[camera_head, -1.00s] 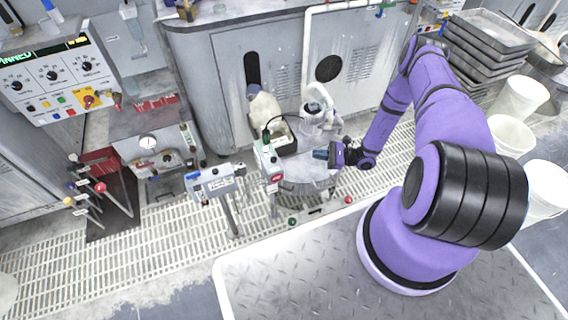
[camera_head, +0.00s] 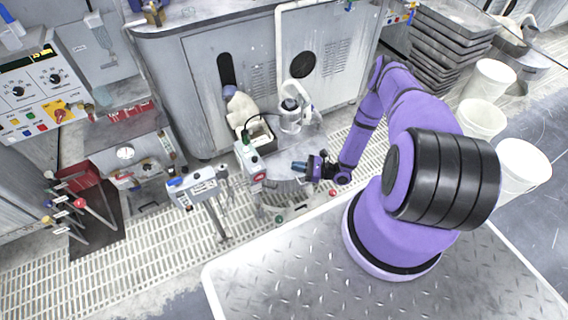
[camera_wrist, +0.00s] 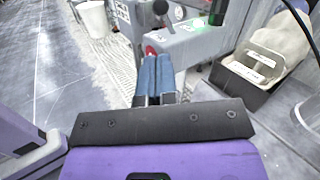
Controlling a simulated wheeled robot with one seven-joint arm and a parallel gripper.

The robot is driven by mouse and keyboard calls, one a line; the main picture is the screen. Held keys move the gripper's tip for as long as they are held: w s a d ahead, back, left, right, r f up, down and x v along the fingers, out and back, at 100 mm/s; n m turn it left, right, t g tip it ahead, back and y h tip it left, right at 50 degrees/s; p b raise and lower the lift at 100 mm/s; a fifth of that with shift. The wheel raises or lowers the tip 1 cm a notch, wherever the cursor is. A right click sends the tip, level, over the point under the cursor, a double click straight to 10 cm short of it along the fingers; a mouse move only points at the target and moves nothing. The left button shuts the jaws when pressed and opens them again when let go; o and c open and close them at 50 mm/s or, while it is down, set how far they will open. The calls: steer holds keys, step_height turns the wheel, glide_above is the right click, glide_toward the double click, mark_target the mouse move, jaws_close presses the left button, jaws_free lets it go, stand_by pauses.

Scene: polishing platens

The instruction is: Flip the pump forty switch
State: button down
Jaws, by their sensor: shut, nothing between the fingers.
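No readable label in these frames marks the pump forty switch. A small grey box (camera_head: 246,158) with a green-black cable and a red round part (camera_head: 259,176) stands at the middle of the head view. My gripper (camera_head: 296,166) is just right of this box, pointing left at it, apart from it. In the wrist view, my blue fingertips (camera_wrist: 157,62) are together and empty. They point at the grey box (camera_wrist: 195,40), overlapping its near side. The red part (camera_wrist: 150,51) shows just beyond the tips. A dark round knob (camera_wrist: 161,8) stands beyond it.
A labelled grey panel on a post (camera_head: 198,184) stands left of the box. Red-, yellow- and blue-tipped levers (camera_head: 70,207) are far left. White buckets (camera_head: 523,166) stand at right.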

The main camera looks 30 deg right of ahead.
mark_target(254, 160)
steer(key=x, duration=1.3)
steer(key=shift+w+d+r+m+h, duration=0.1)
steer(key=shift+w+r+m+h, duration=0.25)
steer(key=shift+m, duration=0.25)
steer(key=w+m, duration=0.1)
steer(key=r+m+g+h, duration=0.1)
steer(key=shift+w+m+h, duration=0.25)
steer(key=shift+w+m, duration=0.05)
steer(key=shift+w, duration=0.05)
steer(key=shift+w+r+m+g+h, duration=0.25)
steer(key=shift+w+m+g+h, duration=0.15)
steer(key=shift+w+m+g, duration=0.5)
steer(key=shift+w+m+g+h, duration=0.3)
steer(key=shift+w+m+g, duration=0.3)
steer(key=shift+m, duration=0.1)
steer(key=shift+r, duration=0.8)
